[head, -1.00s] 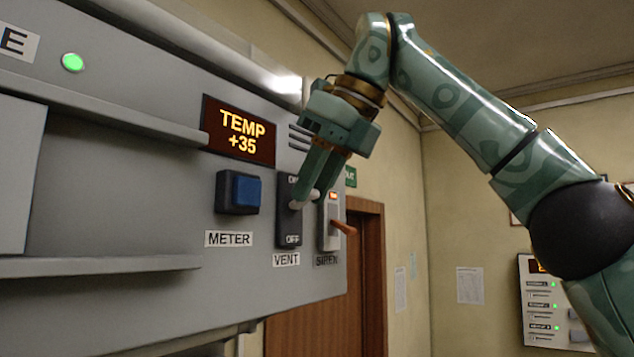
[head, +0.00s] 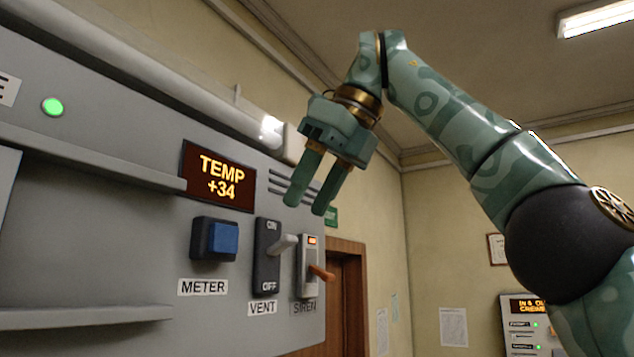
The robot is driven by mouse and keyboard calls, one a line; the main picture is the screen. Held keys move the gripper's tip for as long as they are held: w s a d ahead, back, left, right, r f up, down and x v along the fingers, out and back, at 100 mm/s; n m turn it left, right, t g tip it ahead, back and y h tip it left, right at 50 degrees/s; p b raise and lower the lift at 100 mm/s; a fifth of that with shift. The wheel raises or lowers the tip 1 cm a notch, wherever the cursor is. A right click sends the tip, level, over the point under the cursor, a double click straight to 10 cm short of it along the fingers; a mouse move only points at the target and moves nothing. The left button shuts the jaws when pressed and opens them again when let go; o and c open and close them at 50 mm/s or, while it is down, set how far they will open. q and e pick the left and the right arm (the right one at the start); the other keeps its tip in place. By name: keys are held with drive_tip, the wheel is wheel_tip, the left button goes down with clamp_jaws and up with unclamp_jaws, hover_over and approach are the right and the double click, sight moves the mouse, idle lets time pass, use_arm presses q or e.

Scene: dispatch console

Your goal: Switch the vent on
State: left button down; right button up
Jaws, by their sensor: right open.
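The vent switch (head: 266,262) is a dark plate on the grey console, with ON at its top, OFF at its bottom and a VENT label (head: 262,308) below. The display (head: 218,176) reads TEMP +34. My left gripper is not in view.
The blue METER button (head: 222,238) is left of the vent switch. The siren switch (head: 305,250), with an orange lever tilted down, stands close on the right. Slots and a ledge mark the console. A door and open room lie beyond its right edge.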

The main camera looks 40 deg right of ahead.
drive_tip(key=shift+v, duration=0.95)
drive_tip(key=shift+r, duration=0.1)
